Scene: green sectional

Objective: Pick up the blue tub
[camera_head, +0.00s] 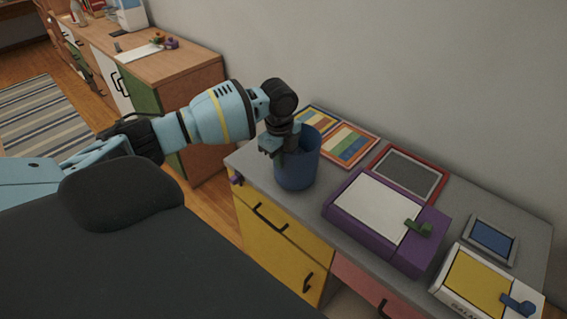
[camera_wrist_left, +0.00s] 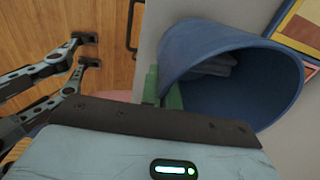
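The blue tub (camera_head: 297,168) stands upright near the left end of the grey-topped cabinet in the head view. My left gripper (camera_head: 281,148) points down at its rim, with one dark finger outside the left wall and another over the mouth. The fingers look apart; contact with the wall is not clear. The left wrist view shows the tub (camera_wrist_left: 277,88) close up, its mouth facing the camera. A grey shape inside it may be a finger. A pair of dark fingers (camera_wrist_left: 88,50), seemingly my right gripper, shows there, apart and empty. My right gripper is not in the head view.
Picture boards (camera_head: 350,144) lie behind the tub on the cabinet top (camera_head: 256,160). A purple box (camera_head: 340,205) with a white lid panel is close on the right. A red-framed board (camera_head: 409,174) and a yellow-topped box (camera_head: 478,282) lie further right.

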